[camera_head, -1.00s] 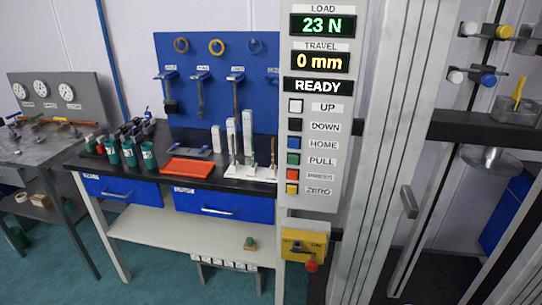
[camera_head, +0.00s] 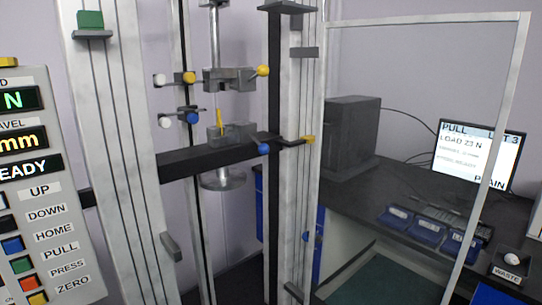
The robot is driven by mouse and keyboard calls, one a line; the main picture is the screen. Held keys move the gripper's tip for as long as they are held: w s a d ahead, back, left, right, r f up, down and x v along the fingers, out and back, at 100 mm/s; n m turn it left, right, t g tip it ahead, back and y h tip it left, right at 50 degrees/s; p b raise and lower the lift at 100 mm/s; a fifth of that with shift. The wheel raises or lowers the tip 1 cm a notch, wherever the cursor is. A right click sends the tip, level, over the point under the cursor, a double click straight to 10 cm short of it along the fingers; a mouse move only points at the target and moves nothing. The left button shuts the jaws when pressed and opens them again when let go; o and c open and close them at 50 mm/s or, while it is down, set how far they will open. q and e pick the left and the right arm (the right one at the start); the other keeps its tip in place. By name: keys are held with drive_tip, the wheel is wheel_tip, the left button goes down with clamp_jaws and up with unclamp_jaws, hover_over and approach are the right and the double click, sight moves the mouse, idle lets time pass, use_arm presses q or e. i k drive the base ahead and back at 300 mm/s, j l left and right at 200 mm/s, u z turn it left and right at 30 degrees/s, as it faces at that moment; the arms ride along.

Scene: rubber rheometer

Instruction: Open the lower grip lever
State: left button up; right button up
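The testing machine's upper grip (camera_head: 228,80) is a grey block on a vertical rod, with a yellow ball-ended lever (camera_head: 262,71) pointing right. Below it the lower grip (camera_head: 232,134) sits on the black crossbar. A small yellow upright piece (camera_head: 219,121) stands at the lower grip; I cannot tell what it is. A blue ball (camera_head: 264,149) shows just below right of the lower grip, seemingly its lever's end. I cannot tell from here whether the lower grip's jaws are open. Neither of my grippers is in view.
The black crossbar (camera_head: 180,165) runs between pale uprights (camera_head: 115,150). Short bars carry white and yellow (camera_head: 188,78) and white and blue (camera_head: 192,117) knobs. The control panel (camera_head: 40,240) is at left. A framed clear screen (camera_head: 425,20) stands right, before a bench with a monitor (camera_head: 478,155) and blue trays (camera_head: 427,230).

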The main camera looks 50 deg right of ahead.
sight(263, 148)
drive_tip(key=z, duration=1.6)
